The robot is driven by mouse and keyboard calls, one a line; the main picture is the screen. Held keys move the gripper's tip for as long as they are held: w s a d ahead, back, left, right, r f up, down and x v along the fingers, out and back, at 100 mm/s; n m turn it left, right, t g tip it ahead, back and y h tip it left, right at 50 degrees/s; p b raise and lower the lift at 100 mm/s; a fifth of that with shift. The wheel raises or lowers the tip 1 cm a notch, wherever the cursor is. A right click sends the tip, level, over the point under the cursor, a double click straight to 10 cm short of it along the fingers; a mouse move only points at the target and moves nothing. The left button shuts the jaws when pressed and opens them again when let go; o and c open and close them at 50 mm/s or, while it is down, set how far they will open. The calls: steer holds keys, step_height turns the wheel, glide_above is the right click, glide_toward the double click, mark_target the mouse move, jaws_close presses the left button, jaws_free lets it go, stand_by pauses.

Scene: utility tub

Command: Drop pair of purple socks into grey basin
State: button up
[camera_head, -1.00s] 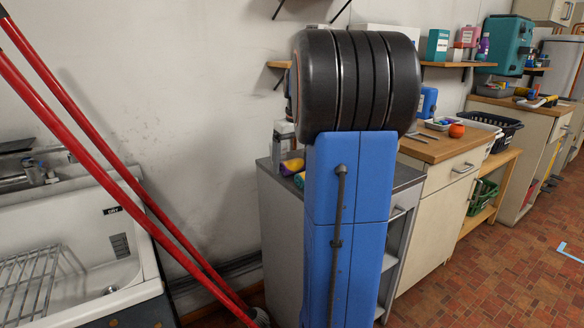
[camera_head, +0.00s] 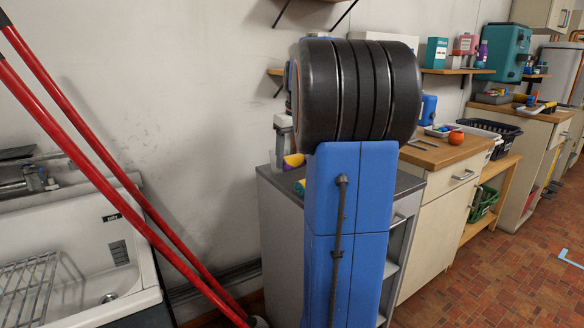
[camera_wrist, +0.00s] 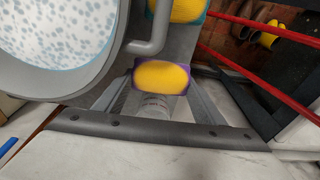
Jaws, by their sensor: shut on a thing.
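A purple-edged bundle with a yellow face, seemingly the pair of purple socks (camera_wrist: 161,77), sits between the fingertips of my gripper (camera_wrist: 160,82) in the wrist view. My gripper is shut on it. In the head view the bundle (camera_head: 293,160) shows just left of my blue arm, above the grey cabinet top. A round grey vessel with a side handle, likely the grey basin (camera_wrist: 112,62), is left of my gripper in the wrist view. Its inside is pale with blue speckles. In the head view it is not visible, and my arm hides much of the cabinet top.
A teal-and-yellow bundle (camera_wrist: 178,10) lies on the grey cabinet top (camera_head: 275,179), beyond the held one. Red poles (camera_head: 120,190) lean between the white sink (camera_head: 150,270) and the cabinet. A wooden counter (camera_head: 440,152) with small items stands right.

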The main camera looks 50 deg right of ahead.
step_height(320, 180, up, 6)
steer(key=shift+f, duration=0.1)
stand_by(0.4)
